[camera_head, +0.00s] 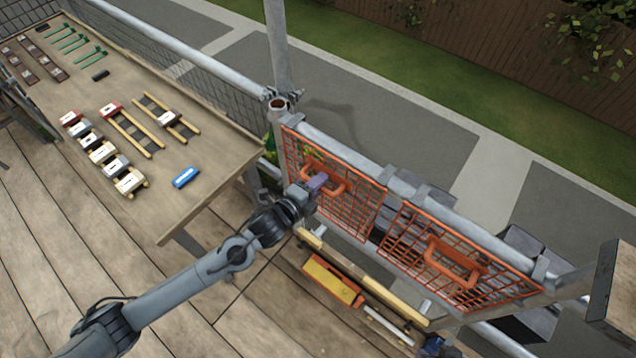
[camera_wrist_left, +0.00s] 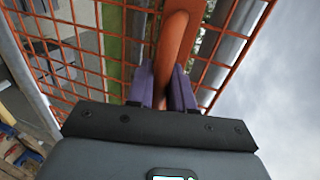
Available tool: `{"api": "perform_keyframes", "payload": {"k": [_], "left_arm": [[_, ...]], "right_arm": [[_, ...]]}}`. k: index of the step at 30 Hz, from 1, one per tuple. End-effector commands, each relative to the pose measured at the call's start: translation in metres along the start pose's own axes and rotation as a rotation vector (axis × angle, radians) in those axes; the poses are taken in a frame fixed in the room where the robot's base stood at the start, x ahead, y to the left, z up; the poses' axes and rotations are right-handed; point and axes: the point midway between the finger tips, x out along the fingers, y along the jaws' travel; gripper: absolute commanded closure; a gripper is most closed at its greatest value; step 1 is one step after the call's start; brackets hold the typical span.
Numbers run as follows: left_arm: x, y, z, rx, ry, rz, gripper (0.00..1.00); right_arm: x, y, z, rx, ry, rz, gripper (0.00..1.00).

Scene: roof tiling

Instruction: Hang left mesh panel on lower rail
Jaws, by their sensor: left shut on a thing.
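The left mesh panel (camera_head: 352,205) is an orange grid standing against the grey rail (camera_head: 345,152). Its top reaches about the rail's height; I cannot tell whether its hooks sit on the rail. My left gripper (camera_head: 318,184) is shut on the panel's orange handle (camera_head: 330,172). In the left wrist view the purple fingers (camera_wrist_left: 166,88) close around the handle bar (camera_wrist_left: 178,45), with the mesh behind. A second orange mesh panel (camera_head: 410,248) with its own handle (camera_head: 452,262) hangs to the right on the rail.
A wooden bench (camera_head: 215,150) at the left holds several tools and blocks and a blue item (camera_head: 186,177). A vertical pole (camera_head: 277,50) stands at the panel's left end. An orange and yellow level-like tool (camera_head: 333,280) lies below the panels.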

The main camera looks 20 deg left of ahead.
Motion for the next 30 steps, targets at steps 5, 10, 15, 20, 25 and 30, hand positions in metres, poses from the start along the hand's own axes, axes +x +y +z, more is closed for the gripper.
{"api": "perform_keyframes", "payload": {"k": [5,10,15,20,25,30], "left_arm": [[-0.002,-0.007,0.000,0.000,0.000,-0.003,1.00],[-0.004,-0.017,0.000,0.000,0.000,-0.003,1.00],[-0.006,-0.027,0.000,0.000,0.000,-0.003,1.00],[-0.009,-0.036,0.000,0.000,0.000,-0.003,1.00],[-0.011,-0.045,0.000,0.000,0.000,-0.003,1.00],[-0.012,-0.050,0.000,0.000,0.000,-0.003,1.00]], "right_arm": [[-0.005,-0.001,-0.002,0.004,0.001,-0.003,0.57],[-0.014,0.000,-0.005,0.004,0.001,-0.003,0.57],[-0.024,0.000,-0.008,0.004,0.000,-0.003,0.57],[-0.032,0.001,-0.010,0.002,0.000,-0.001,0.57],[-0.041,0.002,-0.013,-0.003,-0.001,0.003,0.57],[-0.045,0.003,-0.014,-0.006,-0.001,0.005,0.57]]}}
